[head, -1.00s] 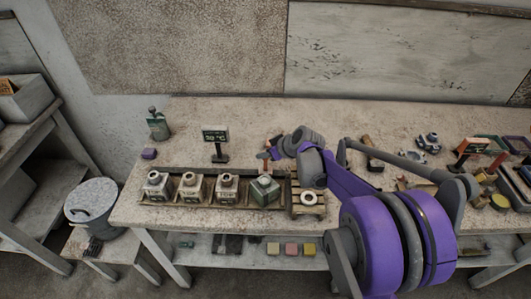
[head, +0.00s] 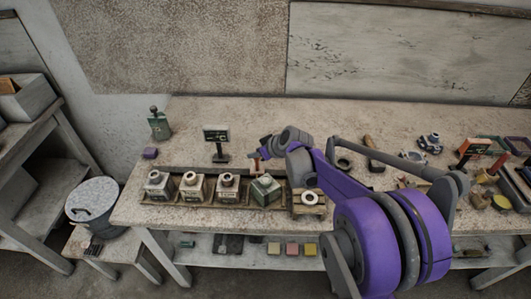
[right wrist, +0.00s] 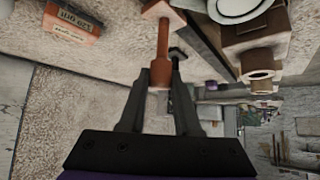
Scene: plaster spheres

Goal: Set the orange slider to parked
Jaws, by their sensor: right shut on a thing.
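The orange slider is an upright red-orange handle (head: 256,164) on the bench, just behind the row of jars at its right end. In the right wrist view, its orange shaft (right wrist: 162,45) runs up from between the jaws to a wider block at the top. My right gripper (right wrist: 160,100) is shut on it; in the head view the gripper (head: 262,153) is small and partly hidden behind my purple arm. Marks for the slider's positions cannot be read. My left gripper is not in view.
Several jars with round necks (head: 190,186) stand in a wooden rack in front of the slider. The bench behind is mostly clear. A purple block (head: 150,153) lies at the left.

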